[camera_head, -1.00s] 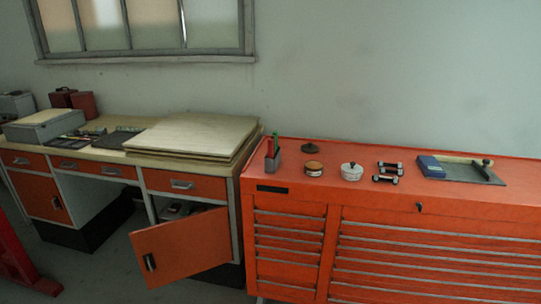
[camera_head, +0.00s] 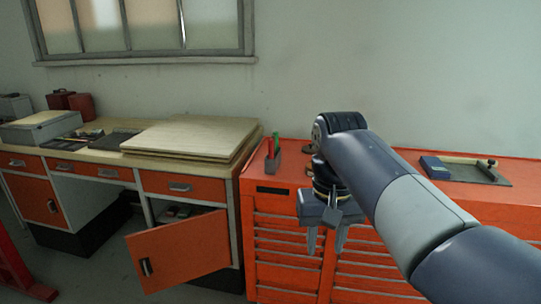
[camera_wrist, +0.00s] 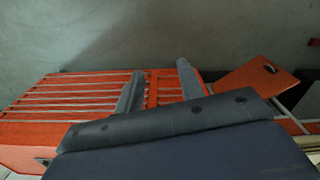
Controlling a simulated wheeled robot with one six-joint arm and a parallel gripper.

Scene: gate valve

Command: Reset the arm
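My arm reaches in from the lower right of the head view and bends down at its end. My gripper (camera_head: 326,245) points downward in front of the orange tool cabinet's (camera_head: 285,230) drawers. Its two fingers are apart with nothing between them. In the wrist view my gripper (camera_wrist: 160,68) also shows two separated grey fingers, with the orange drawer fronts (camera_wrist: 75,95) beyond. My arm hides the middle of the cabinet top, including the round items and small dark pieces there.
A grey holder (camera_head: 272,160) with red and green items stands at the cabinet's left end. A blue box (camera_head: 434,167) and dark tray (camera_head: 480,174) lie at right. The workbench at left holds boards (camera_head: 195,137); its orange door (camera_head: 180,250) hangs open.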

